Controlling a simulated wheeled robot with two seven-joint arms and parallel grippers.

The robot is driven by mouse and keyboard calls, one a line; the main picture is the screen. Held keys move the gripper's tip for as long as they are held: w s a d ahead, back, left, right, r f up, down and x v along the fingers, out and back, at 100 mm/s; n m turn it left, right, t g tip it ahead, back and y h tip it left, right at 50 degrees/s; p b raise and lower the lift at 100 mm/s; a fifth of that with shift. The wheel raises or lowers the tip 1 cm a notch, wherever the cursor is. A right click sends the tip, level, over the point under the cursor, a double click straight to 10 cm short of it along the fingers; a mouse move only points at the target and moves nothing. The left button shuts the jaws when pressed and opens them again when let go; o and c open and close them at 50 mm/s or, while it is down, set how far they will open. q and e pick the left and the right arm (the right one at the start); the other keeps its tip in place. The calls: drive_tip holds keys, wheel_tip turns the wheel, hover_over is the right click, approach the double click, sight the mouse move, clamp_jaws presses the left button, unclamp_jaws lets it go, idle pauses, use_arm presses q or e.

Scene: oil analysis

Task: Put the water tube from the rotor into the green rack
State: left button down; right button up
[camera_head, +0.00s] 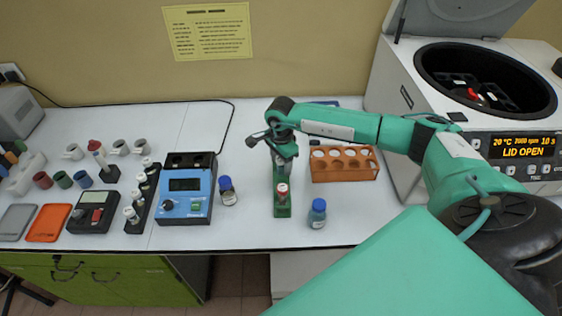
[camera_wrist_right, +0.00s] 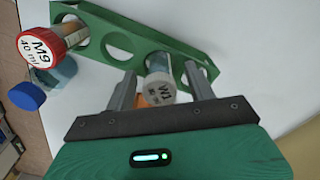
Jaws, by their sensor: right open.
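The green rack (camera_head: 283,211) stands near the front edge of the white bench, and its row of holes shows in the wrist view (camera_wrist_right: 116,41). A white-capped tube marked W1 (camera_wrist_right: 160,88) appears to stand in the hole near one end of the rack. My right gripper (camera_head: 285,163) is above that end, with its open fingers (camera_wrist_right: 160,84) on either side of the white cap. A red-capped tube marked M9 (camera_wrist_right: 42,46) stands near the rack's other end. The rotor (camera_head: 482,92) sits in the open centrifuge. My left gripper is out of view.
An orange rack (camera_head: 345,174) stands right of the green rack. Blue-capped bottles (camera_head: 317,213) and (camera_head: 228,191) flank the green rack. A blue instrument (camera_head: 185,205) is further left. The centrifuge (camera_head: 400,97) shows "LID OPEN".

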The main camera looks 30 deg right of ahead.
wheel_tip(320, 180, up, 14)
drive_tip(key=b, duration=0.4)
drive_tip(key=shift+b, duration=0.35)
drive_tip(key=shift+f, duration=0.15)
